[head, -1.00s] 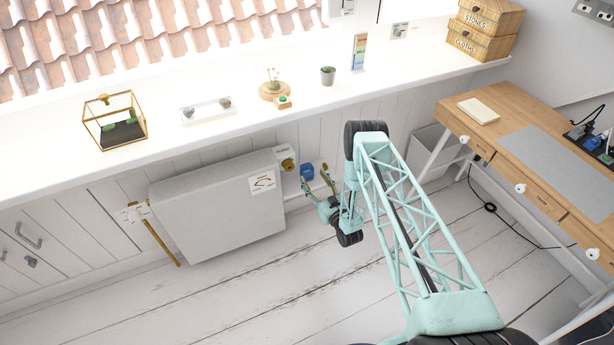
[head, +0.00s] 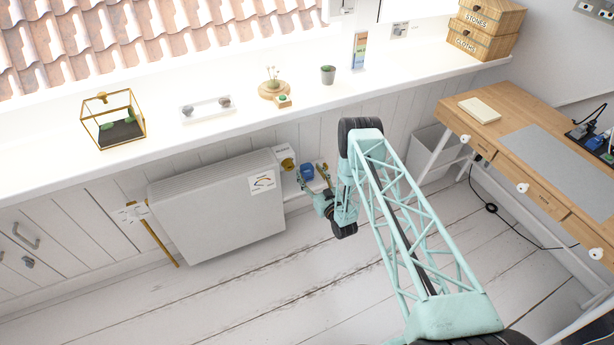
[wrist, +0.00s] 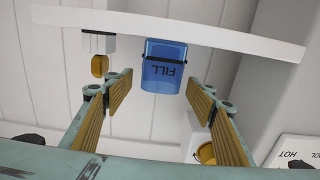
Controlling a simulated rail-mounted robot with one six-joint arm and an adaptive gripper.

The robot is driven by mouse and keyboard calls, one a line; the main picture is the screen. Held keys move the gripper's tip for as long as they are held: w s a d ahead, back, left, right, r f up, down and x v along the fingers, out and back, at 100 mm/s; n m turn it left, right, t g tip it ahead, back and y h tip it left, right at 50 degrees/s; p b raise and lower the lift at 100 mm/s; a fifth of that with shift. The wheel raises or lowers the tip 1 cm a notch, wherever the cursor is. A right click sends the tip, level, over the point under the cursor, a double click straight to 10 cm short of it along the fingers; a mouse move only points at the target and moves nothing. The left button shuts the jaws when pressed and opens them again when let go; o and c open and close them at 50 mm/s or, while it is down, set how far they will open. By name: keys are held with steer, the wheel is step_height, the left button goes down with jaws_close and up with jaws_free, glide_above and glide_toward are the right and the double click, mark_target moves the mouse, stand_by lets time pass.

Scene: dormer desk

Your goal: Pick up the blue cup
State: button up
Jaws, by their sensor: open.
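The blue cup (head: 307,170) is low by the wall, just right of the grey radiator in the head view. In the wrist view, which is upside down, the cup (wrist: 164,67) bears the word FILL and stands upright on a white ledge (wrist: 180,28). My gripper (wrist: 159,98) is open, with its ribbed yellow pads apart on either side of the cup's line. The cup shows beyond and between the fingertips, with no contact visible. In the head view my gripper (head: 316,182) is close to the cup, partly hidden by my arm.
A yellow round part (wrist: 207,152) lies on the other side, near the radiator (head: 220,210). The windowsill (head: 240,118) overhangs behind. The floor in front is clear.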

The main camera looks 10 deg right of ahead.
steer(key=shift+b+x, duration=0.35)
steer(key=shift+x, duration=1)
steer(key=shift+c, duration=0.2)
steer(key=c, duration=0.9)
steer(key=shift+r, duration=0.1)
step_height(320, 180, up, 18)
steer(key=p, duration=0.4)
